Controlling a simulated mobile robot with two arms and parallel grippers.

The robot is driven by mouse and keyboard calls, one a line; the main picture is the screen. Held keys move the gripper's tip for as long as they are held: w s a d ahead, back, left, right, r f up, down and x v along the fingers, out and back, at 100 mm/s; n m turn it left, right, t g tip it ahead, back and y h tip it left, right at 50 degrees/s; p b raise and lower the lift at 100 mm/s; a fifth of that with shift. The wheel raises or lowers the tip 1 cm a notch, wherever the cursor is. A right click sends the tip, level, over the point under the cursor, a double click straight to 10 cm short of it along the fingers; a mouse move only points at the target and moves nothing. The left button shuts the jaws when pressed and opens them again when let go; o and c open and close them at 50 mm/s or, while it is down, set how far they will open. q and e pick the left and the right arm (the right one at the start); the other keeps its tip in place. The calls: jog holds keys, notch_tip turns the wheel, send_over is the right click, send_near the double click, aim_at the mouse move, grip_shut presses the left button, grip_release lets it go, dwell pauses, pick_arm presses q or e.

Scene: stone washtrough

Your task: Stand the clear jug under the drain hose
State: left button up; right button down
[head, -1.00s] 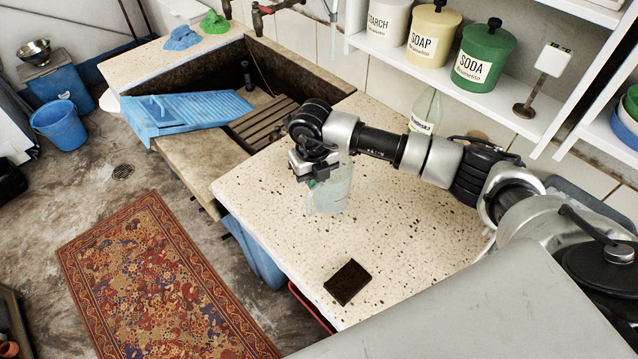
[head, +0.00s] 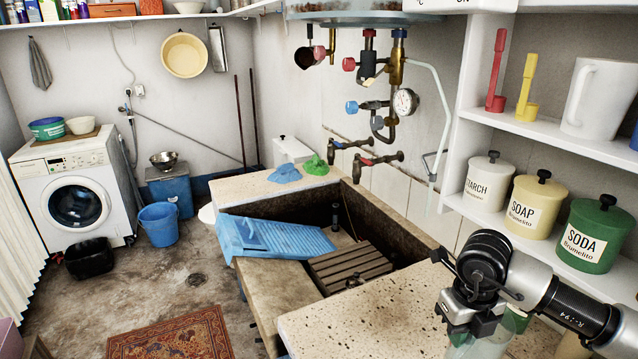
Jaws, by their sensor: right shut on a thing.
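My right gripper (head: 472,322) is in the lower right of the head view, shut on the clear jug (head: 478,347). Only the upper part of the jug shows, pale and see-through; its base is cut off by the frame, so I cannot tell whether it touches the counter. A thin white hose (head: 437,90) comes from the valves, bends over and hangs down the wall behind the trough, far from the jug. Another thin hose (head: 118,50) runs down the wall by the washing machine. I cannot tell which is the drain hose. My left gripper is not in view.
The stone trough (head: 397,232) holds a wooden slatted rack (head: 350,268). A blue washboard (head: 275,238) lies across its left edge. The speckled counter (head: 370,318) is clear left of my gripper. Canisters (head: 535,205) stand on the right shelf. A blue bucket (head: 158,224) stands on the floor.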

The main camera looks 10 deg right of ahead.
jog(key=s+a+f+n, duration=0.1)
jog(key=s+a+n, duration=0.3)
jog(key=n, duration=1.3)
jog(key=s+a+f+n, duration=0.2)
jog(key=a+n, duration=0.5)
jog(key=n, duration=1.1)
jog(key=shift+s+f, duration=0.15)
jog(key=shift+s, duration=0.7)
jog(key=shift+w+a, duration=0.1)
jog(key=shift+a, duration=0.05)
